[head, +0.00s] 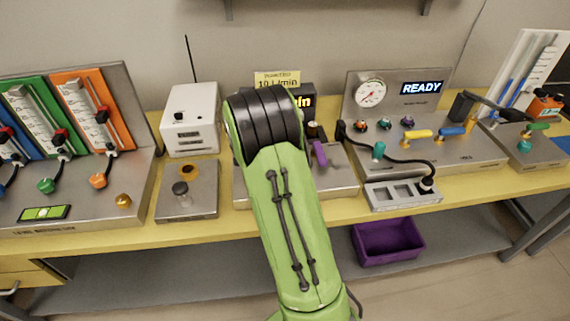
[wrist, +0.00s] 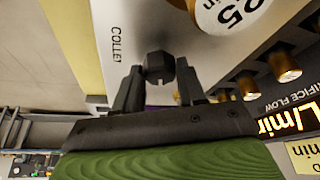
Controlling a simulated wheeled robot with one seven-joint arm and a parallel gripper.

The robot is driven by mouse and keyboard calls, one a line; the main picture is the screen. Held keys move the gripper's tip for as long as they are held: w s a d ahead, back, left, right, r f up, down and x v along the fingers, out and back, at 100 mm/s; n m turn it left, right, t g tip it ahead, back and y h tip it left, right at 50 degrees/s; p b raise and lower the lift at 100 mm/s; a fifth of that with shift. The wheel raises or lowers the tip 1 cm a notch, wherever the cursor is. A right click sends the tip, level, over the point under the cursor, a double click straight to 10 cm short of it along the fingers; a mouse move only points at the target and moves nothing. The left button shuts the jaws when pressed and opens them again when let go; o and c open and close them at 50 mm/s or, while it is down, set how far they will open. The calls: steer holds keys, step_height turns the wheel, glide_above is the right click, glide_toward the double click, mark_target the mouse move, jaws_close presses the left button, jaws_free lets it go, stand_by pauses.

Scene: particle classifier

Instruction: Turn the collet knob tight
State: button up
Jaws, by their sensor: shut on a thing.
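The collet knob (wrist: 159,66) is a small black faceted knob beside the partly visible label "COLLE" on a light panel, in the wrist view. My gripper (wrist: 158,82) has one dark finger on each side of the knob and is shut on it. The knob's far side and its turn position cannot be told. In the head view my green arm covers the gripper and the knob.
Brass fittings (wrist: 283,66) and a round white tag (wrist: 228,12) are close to the gripper. A purple handle (head: 320,153) stands right of my arm. A white box (head: 190,120) stands left, and a READY panel (head: 390,108) right. A purple bin (head: 388,241) sits below.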

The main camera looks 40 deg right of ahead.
steer(key=shift+m+g, duration=0.4)
steer(key=shift+m, duration=0.7)
steer(key=shift+y, duration=0.3)
steer(key=o, duration=1.1)
steer(key=p+v, duration=0.5)
steer(key=v, duration=1)
steer(key=shift+w+a+r+p, duration=0.25)
steer(key=shift+p, duration=0.1)
